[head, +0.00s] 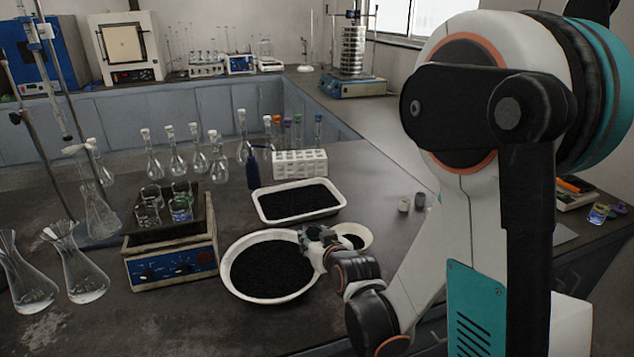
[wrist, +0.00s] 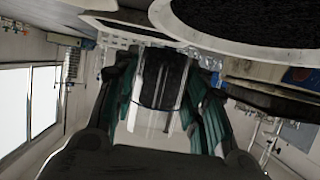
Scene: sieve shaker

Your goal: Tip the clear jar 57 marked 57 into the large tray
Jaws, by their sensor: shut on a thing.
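My gripper (head: 312,240) is at the right rim of a large round white tray (head: 229,277) that holds black grains. In the wrist view my gripper (wrist: 162,90) has its teal fingers shut on a clear jar (wrist: 150,122) with dark material inside. The dark material lies toward the tray side of that picture. The number on the jar is not readable, and its exact tilt is hard to tell. In the head view the jar is mostly hidden by the gripper.
A rectangular white tray (head: 262,212) of black grains lies behind the round one. A small white dish (head: 367,236) is just right of my gripper. A hotplate (head: 172,262) with beakers stands left. A white rack (head: 300,163) and flasks stand behind.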

